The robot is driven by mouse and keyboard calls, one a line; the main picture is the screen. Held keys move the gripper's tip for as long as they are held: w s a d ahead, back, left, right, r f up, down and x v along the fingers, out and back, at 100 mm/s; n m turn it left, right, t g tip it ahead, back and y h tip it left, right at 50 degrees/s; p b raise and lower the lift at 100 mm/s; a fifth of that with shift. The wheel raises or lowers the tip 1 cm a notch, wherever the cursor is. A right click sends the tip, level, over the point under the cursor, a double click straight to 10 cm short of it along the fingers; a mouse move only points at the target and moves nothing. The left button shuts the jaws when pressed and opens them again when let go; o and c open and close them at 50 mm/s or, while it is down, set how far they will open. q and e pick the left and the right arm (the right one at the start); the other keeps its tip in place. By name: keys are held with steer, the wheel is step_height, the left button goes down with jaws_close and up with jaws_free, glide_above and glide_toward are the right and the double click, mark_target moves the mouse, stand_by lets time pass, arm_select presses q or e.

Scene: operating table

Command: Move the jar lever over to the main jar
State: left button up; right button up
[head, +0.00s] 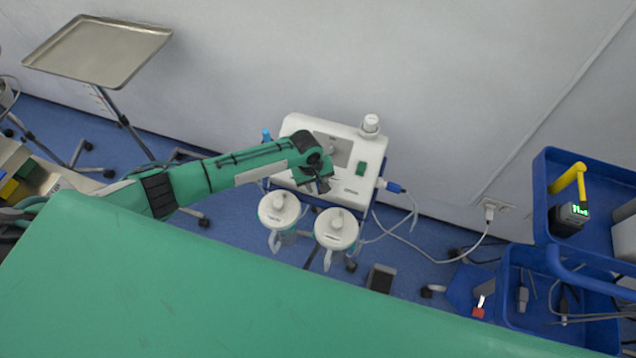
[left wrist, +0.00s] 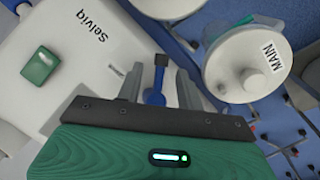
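The white suction unit (head: 335,160) stands by the wall with two white-lidded jars in front. The main jar (head: 336,228), the right one, shows its MAIN label in the left wrist view (left wrist: 250,65). The other jar (head: 279,208) is left of it. The jar lever (left wrist: 155,92), blue with a dark tip, sits on the unit's front edge; in the head view my arm hides it. My left gripper (left wrist: 157,88) is open, its two fingers either side of the lever with small gaps visible. It is over the unit's front (head: 322,184). My right gripper is not in view.
The green-draped table (head: 180,290) fills the foreground. A steel tray stand (head: 98,50) is at the back left. A blue cart (head: 590,195) stands at the right. A white cable (head: 440,257) runs from the unit to a wall socket (head: 490,214).

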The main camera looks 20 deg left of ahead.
arm_select(q)
steer(key=shift+d+f, duration=0.1)
steer(key=shift+f, duration=0.25)
steer(key=shift+c, duration=0.3)
jaws_close()
